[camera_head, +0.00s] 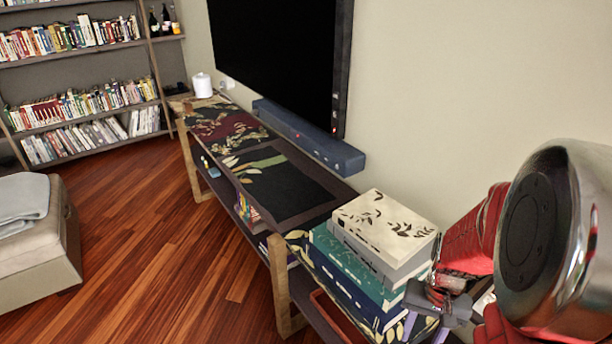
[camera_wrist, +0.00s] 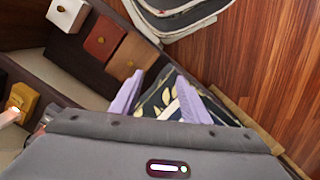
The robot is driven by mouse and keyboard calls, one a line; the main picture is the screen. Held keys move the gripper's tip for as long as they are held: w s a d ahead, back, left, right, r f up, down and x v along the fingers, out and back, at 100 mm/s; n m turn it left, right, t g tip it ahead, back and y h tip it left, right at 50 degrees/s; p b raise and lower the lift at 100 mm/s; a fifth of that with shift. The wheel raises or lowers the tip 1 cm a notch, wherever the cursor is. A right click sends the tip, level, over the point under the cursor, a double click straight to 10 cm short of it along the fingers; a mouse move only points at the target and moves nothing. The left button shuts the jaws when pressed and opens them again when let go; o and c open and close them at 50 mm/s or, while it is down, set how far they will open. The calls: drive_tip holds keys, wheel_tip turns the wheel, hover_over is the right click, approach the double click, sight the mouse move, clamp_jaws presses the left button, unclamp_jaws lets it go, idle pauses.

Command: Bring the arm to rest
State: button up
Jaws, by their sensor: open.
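My arm, with red links and a shiny round joint, fills the right side of the head view. My gripper (camera_head: 424,328) points downward at the near end of the low console, just right of the book stack (camera_head: 362,262). Its lower part is cut off by the frame edge. In the wrist view my gripper (camera_wrist: 161,80) has two pale purple fingers standing apart, with nothing held between them. A dark leaf-patterned surface (camera_wrist: 158,98) shows behind the fingers. I cannot tell whether the gripper touches the books or console.
A long low console (camera_head: 283,265) runs along the wall under a large screen (camera_head: 275,50) and a soundbar (camera_head: 310,138). Bookshelves (camera_head: 75,60) stand far left, an ottoman (camera_head: 35,255) nearer. Wooden floor (camera_head: 165,235) between is clear. Small drawers (camera_wrist: 103,38) show in the wrist view.

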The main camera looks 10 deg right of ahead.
drive_tip(key=a+r+n+t, duration=0.6)
drive_tip(key=a+r, duration=1.2)
drive_tip(key=r, duration=0.4)
drive_tip(key=shift+n+h, duration=0.3)
drive_tip(key=shift+n, duration=0.2)
